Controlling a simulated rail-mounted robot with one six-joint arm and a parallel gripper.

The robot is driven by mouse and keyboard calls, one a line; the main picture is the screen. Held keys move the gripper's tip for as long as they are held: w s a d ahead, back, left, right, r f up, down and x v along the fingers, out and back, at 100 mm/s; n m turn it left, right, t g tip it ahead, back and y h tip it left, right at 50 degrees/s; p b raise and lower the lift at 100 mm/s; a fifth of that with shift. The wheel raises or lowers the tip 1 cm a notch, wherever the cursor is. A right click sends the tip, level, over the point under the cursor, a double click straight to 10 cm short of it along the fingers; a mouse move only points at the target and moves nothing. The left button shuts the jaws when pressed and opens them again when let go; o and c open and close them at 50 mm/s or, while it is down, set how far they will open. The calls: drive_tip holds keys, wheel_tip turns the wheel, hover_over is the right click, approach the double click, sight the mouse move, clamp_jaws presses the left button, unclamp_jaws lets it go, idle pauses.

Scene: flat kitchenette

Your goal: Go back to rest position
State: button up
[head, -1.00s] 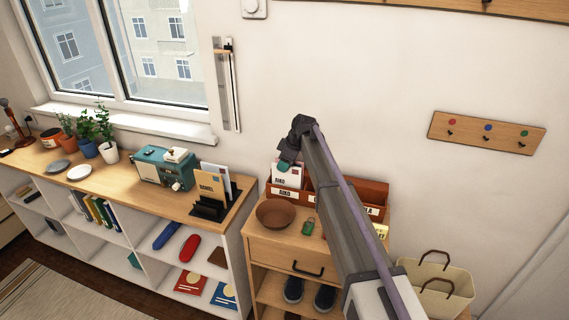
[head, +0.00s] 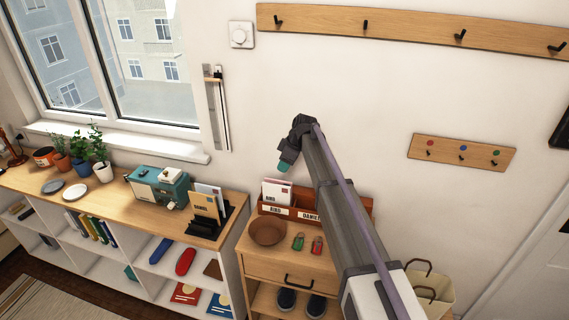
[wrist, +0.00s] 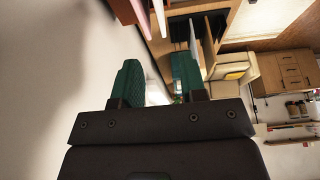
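My gripper (head: 284,165) is in the air above and in front of the wooden letter sorter (head: 287,212), against the plain wall in the head view. In the wrist view the two green fingers of my gripper (wrist: 157,80) stand apart with nothing held between them. The sorter holds white envelopes (head: 277,191) in its left part.
A brown bowl (head: 267,232), a green key tag (head: 298,242) and a red one (head: 317,246) lie on the small cabinet. A hook board (head: 460,152) hangs right.

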drive_tip(key=s+d+f+m+h+b, duration=0.1)
drive_tip(key=s+d+m, duration=0.4)
drive_tip(key=s, duration=0.8)
drive_tip(key=s+d+f+m+h+b, duration=0.2)
drive_tip(key=s+d+f+m+b, duration=0.2)
drive_tip(key=s+d, duration=0.5)
drive_tip(key=s+d+f+m+g+h+b, duration=0.1)
drive_tip(key=s+d+f+m, duration=0.3)
drive_tip(key=s, duration=1.3)
drive_tip(key=d+m+b, duration=0.1)
drive_tip(key=d+m, duration=0.1)
drive_tip(key=d, duration=0.1)
drive_tip(key=shift+s+d+m+b, duration=0.25)
drive_tip(key=shift+s+m+b, duration=0.05)
drive_tip(key=shift+s, duration=0.05)
